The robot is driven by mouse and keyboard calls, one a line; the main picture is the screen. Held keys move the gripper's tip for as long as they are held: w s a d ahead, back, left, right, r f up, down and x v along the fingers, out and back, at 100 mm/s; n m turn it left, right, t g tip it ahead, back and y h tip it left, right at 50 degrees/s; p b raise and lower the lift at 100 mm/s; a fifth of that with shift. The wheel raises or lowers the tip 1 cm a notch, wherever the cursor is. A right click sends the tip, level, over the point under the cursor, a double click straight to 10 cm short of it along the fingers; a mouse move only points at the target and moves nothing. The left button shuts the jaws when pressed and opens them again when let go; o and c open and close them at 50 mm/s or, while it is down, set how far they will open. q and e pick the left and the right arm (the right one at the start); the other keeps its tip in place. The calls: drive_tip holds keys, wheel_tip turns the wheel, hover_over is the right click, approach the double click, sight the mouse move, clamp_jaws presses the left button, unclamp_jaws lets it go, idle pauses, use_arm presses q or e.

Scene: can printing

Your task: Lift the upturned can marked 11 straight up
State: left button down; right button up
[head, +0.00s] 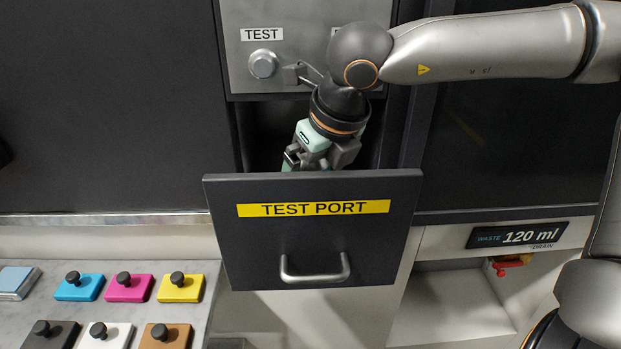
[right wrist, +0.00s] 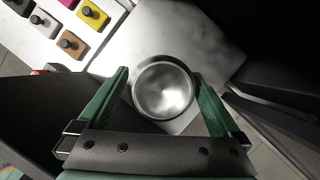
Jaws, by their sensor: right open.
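In the right wrist view a round metal can (right wrist: 164,90) shows its shiny, dished end with a raised rim. No number 11 can be read on it. My right gripper (right wrist: 160,76) is open, with one green finger on each side of the can. The right finger looks very close to the rim; I cannot tell whether it touches. In the head view my right gripper (head: 318,148) reaches down behind the front of the TEST PORT drawer (head: 312,240). That front hides the fingertips and the can. My left gripper is not in view.
The drawer front with its handle (head: 315,272) stands out before the machine. A TEST panel with a knob (head: 263,64) is just above my right wrist. Several coloured blocks with black knobs lie on the counter (head: 115,312) at left. A WASTE display (head: 531,236) is at right.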

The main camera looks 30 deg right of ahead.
drive_tip(key=c, duration=1.2)
drive_tip(key=shift+c, duration=0.2)
wheel_tip(320, 180, up, 10)
drive_tip(key=shift+r, duration=0.1)
